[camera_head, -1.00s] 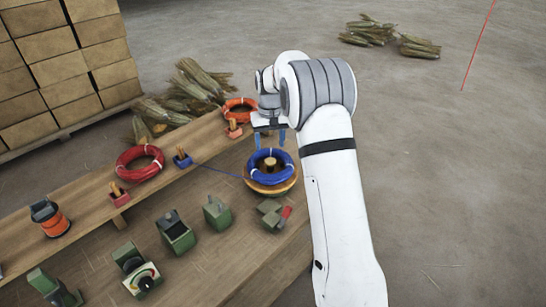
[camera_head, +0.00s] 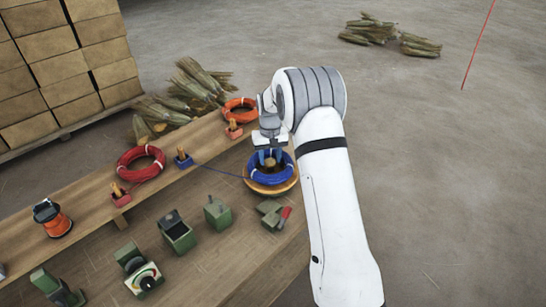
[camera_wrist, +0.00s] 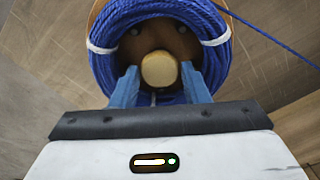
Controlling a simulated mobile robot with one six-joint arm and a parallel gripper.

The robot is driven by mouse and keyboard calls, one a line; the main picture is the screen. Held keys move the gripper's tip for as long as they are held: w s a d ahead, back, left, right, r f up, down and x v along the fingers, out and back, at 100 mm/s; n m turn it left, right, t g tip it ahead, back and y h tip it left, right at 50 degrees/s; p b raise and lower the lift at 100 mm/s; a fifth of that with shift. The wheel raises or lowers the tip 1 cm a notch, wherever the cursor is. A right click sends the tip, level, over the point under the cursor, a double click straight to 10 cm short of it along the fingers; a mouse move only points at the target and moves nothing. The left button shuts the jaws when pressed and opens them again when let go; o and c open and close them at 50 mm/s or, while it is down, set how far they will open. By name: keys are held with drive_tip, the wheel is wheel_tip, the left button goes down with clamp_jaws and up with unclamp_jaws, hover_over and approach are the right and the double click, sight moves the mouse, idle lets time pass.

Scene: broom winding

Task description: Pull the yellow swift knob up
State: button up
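The yellow swift knob (camera_wrist: 160,69) is a round, pale yellow wooden top at the centre of the blue rope coil (camera_wrist: 101,62). In the head view the blue coil (camera_head: 271,180) sits on a round wooden swift (camera_head: 268,191) at the bench's right end. My gripper (camera_wrist: 159,72) has its two blue fingers on either side of the knob, with a narrow gap showing at each side. The fingers are apart and hold nothing. In the head view my gripper (camera_head: 269,157) is straight above the coil's centre and mostly hides the knob.
A blue strand runs left from the coil to a blue post holder (camera_head: 183,161). A red coil (camera_head: 140,164) and an orange coil (camera_head: 240,110) lie along the raised plank.

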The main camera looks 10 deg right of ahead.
sight(270, 161)
clamp_jaws()
drive_tip(key=shift+w+r, duration=0.1)
drive_tip(key=shift+r, duration=1.2)
drive_tip(key=shift+o, duration=1.2)
unclamp_jaws()
drive_tip(key=shift+o, duration=0.9)
wheel_tip(270, 161, up, 8)
drive_tip(key=shift+b, duration=0.3)
drive_tip(key=shift+f, duration=0.15)
